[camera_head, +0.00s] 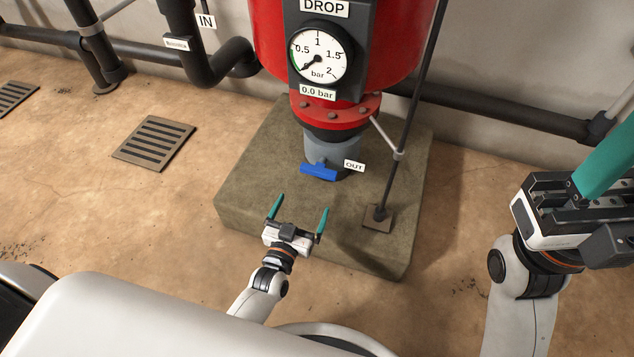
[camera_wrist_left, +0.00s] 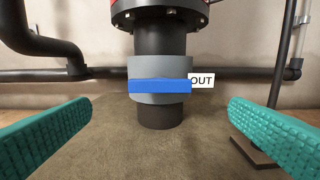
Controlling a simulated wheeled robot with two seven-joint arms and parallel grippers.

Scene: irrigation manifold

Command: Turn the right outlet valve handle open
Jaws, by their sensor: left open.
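A blue valve handle (camera_head: 319,172) sits crosswise on a grey valve body (camera_head: 333,150) below the red tank, beside a white "OUT" label (camera_head: 354,165). In the left wrist view the blue handle (camera_wrist_left: 160,86) lies level across the grey body, between my two teal fingers. My left gripper (camera_head: 303,203) is open and empty, short of the handle and pointing toward it, with no contact. My right gripper (camera_head: 600,165) is at the right edge, away from the valve; its fingers are partly cut off, so its opening is unclear.
The valve stands over a stone plinth (camera_head: 250,190). A red tank (camera_head: 390,50) carries a gauge (camera_head: 319,53) reading 0.0 bar. A thin dark support rod (camera_head: 409,110) rises right of the valve from a foot plate (camera_head: 378,218). Dark pipes (camera_head: 480,108) run along the wall.

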